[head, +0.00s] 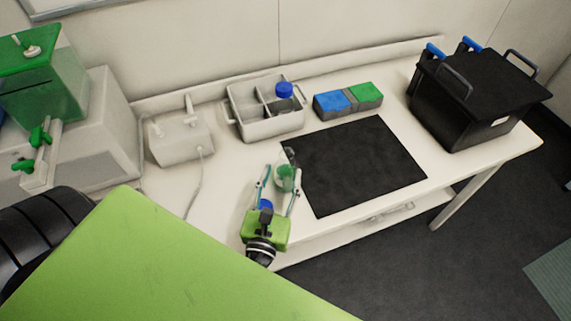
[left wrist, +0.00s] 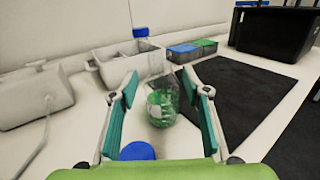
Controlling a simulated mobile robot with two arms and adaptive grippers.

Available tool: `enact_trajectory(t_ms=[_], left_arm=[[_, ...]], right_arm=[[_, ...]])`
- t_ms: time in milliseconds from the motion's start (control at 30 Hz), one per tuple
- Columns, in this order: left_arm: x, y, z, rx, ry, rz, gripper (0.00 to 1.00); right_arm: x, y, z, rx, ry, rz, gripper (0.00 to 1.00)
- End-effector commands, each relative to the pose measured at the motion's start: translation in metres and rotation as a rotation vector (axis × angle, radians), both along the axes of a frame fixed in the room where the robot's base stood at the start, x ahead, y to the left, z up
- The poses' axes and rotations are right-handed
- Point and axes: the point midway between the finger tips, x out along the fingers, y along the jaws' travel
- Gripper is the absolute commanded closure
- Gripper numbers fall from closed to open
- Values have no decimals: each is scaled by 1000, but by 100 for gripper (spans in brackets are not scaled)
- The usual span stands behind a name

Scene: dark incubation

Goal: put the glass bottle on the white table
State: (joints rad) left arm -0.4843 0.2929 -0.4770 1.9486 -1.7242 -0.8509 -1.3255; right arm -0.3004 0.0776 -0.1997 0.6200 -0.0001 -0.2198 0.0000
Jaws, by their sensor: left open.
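The glass bottle (head: 286,178) is clear with green contents. It appears to be on the white table (head: 222,182), beside the left edge of the black mat. In the left wrist view the bottle (left wrist: 161,104) shows between my spread fingers, with visible gaps at both sides. My left gripper (head: 279,180) is open around it, low over the table's front part. A round blue cap (left wrist: 137,150) shows close to the gripper's palm; I cannot tell whether it belongs to this bottle. My right gripper is not in view.
The black mat (head: 360,165) lies right of the gripper. Behind are a grey divided caddy (head: 270,127) with a blue-capped item, a blue and green box (head: 348,101), and a white device (head: 180,143) with a cable. A black lidded box (head: 470,105) stands at the right.

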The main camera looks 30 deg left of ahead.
Motion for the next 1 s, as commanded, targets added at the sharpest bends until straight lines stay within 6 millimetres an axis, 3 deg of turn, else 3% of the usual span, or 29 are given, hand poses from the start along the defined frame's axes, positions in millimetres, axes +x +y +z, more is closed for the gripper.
enact_trajectory(t_ms=[100, 300, 1000], left_arm=[[-25, -7, -4, -1, 3, -1, 56], [-49, -14, -2, -1, 1, -1, 56], [-54, -16, 0, 0, 0, -1, 56]], right_arm=[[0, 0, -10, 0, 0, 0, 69], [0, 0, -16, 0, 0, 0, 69], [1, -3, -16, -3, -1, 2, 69]])
